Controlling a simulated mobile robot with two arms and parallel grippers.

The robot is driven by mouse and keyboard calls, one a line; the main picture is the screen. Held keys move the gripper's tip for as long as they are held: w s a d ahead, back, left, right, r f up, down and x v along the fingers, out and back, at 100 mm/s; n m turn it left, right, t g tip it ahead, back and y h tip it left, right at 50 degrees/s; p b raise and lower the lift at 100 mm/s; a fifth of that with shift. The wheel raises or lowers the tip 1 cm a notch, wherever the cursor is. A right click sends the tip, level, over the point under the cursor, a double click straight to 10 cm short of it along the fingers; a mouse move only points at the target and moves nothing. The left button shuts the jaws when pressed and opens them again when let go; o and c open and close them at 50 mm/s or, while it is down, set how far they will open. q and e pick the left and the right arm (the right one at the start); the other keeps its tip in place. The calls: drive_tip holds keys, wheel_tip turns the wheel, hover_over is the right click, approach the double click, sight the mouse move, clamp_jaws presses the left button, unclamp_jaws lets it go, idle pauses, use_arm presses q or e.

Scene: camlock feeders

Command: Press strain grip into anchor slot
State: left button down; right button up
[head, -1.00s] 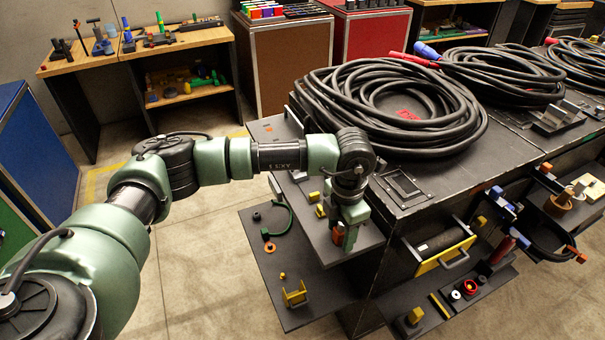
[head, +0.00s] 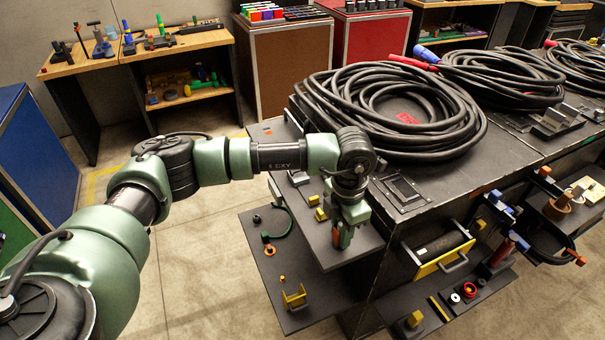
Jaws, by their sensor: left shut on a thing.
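My left gripper (head: 343,238) points down over the grey side shelf (head: 325,258) at the left end of the black bench. It is shut on a small orange-red piece (head: 336,237), which I take to be the strain grip. Most of the piece is hidden between the fingers, and I cannot tell whether it touches the shelf. Small yellow blocks (head: 320,214) stand on the same shelf, left of the gripper. I cannot make out the anchor slot; the gripper may hide it. My right gripper is not in view.
Coiled black cable (head: 392,110) covers much of the bench top behind the gripper. A yellow-fronted drawer (head: 446,257) stands open to the right. A lower shelf (head: 262,272) holds a green hooked part (head: 283,222) and a yellow bracket (head: 294,297). Floor at left is clear.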

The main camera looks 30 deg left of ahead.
use_arm(q)
drive_tip(key=shift+r, duration=0.5)
drive_tip(key=shift+r+p, duration=1.15)
drive_tip(key=shift+r, duration=1.15)
